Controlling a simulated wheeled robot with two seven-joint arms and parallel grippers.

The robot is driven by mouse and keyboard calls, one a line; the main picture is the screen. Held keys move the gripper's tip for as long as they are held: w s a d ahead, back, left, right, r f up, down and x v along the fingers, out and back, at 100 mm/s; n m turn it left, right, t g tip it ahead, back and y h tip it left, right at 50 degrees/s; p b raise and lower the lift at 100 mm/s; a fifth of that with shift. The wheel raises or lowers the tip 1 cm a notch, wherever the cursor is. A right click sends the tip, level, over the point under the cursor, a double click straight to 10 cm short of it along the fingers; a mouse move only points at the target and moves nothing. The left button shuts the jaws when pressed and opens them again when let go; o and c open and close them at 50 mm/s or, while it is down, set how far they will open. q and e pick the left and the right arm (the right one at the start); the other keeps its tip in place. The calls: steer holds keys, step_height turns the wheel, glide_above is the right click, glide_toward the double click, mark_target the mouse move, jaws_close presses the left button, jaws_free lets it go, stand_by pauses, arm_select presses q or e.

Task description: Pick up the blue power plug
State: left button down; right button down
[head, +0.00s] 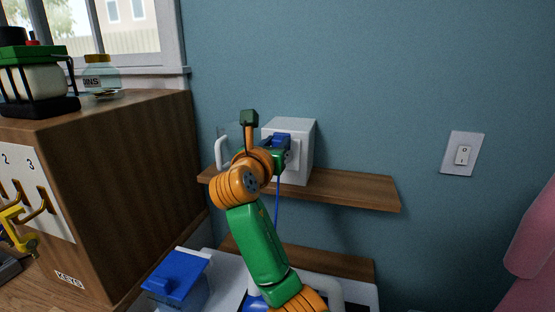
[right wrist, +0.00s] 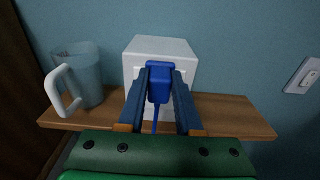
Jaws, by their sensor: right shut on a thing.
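The blue power plug (right wrist: 158,84) shows in the right wrist view between the two fingers of my right gripper (right wrist: 160,98), which is shut on it. Its blue cord hangs down below the fingers. The plug is in front of a white box (right wrist: 188,52) on a wooden shelf; I cannot tell whether it touches the box. In the head view the plug (head: 282,139) shows at the box's front left, partly hidden by my right gripper (head: 276,150), and the cord runs down behind my arm. My left gripper is not in view.
A clear pitcher with a white handle (right wrist: 83,78) stands left of the box on the shelf (right wrist: 232,115). A light switch (head: 463,155) is on the wall at right. A wooden cabinet (head: 140,150) stands at left. The shelf's right end is clear.

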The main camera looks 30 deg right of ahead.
steer(key=r+b+v, duration=0.2)
steer(key=b+v, duration=0.5)
steer(key=v, duration=1.2)
steer(key=shift+s+r, duration=0.15)
steer(key=shift+s, duration=0.05)
